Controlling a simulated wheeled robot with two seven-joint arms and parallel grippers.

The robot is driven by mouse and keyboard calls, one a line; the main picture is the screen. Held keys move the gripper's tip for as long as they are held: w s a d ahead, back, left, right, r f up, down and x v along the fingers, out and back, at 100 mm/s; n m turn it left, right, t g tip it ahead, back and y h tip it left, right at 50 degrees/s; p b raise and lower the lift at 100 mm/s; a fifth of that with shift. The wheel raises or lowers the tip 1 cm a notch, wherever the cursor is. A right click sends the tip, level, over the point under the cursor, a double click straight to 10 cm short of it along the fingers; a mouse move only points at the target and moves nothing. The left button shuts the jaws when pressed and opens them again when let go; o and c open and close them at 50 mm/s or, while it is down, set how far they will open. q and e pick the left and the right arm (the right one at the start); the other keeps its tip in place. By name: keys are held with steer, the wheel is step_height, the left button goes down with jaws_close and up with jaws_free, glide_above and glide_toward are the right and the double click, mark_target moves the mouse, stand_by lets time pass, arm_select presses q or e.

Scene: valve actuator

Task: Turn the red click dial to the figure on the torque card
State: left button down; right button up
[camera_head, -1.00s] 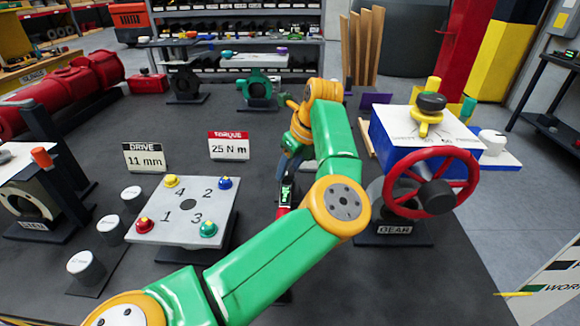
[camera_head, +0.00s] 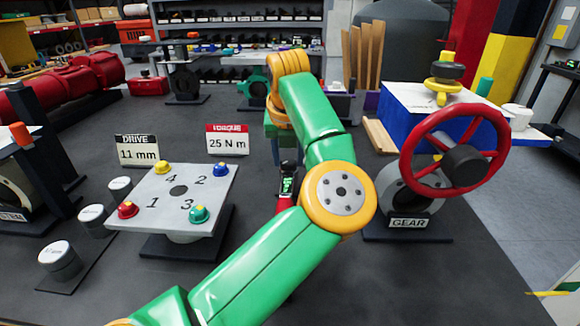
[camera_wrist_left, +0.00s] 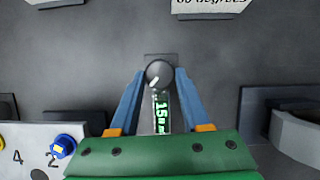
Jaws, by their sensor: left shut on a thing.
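The torque card (camera_head: 227,140) stands on the bench with a red top band and reads 25 N m. The click dial's red body (camera_head: 284,204) stands partly behind my left arm, with a lit green display (camera_head: 288,185). In the wrist view its round grey knob (camera_wrist_left: 153,69) has a white mark, and the display (camera_wrist_left: 162,113) seems to read 15 N m. My left gripper (camera_wrist_left: 159,75) points down with its blue fingers on either side of the knob, shut on it. In the head view the fingers are mostly hidden. My right gripper does not show.
A numbered plate (camera_head: 154,200) with coloured knobs stands at left, beside several grey cylinders (camera_head: 58,258). A gear unit with a red handwheel (camera_head: 412,150) stands at right. Bare bench lies in front of the gear unit.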

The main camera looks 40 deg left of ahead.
arm_select(q)
steer(key=m, duration=0.1)
steer(key=m+h+b, duration=0.1)
steer(key=shift+s+a+f+m+t, duration=0.1)
steer(key=shift+f+m+t, duration=0.05)
steer(key=shift+m+t, duration=0.2)
steer(key=shift+m+h+b, duration=0.3)
steer(key=shift+m+b, duration=0.2)
steer(key=shift+m, duration=0.45)
steer(key=shift+a+m+t+h, duration=0.2)
steer(key=shift+m+h, duration=0.3)
steer(key=shift+m, duration=0.7)
steer(key=shift+m+h, duration=0.4)
steer(key=shift+m, duration=0.7)
steer(key=shift+c, duration=1.8)
jaws_free()
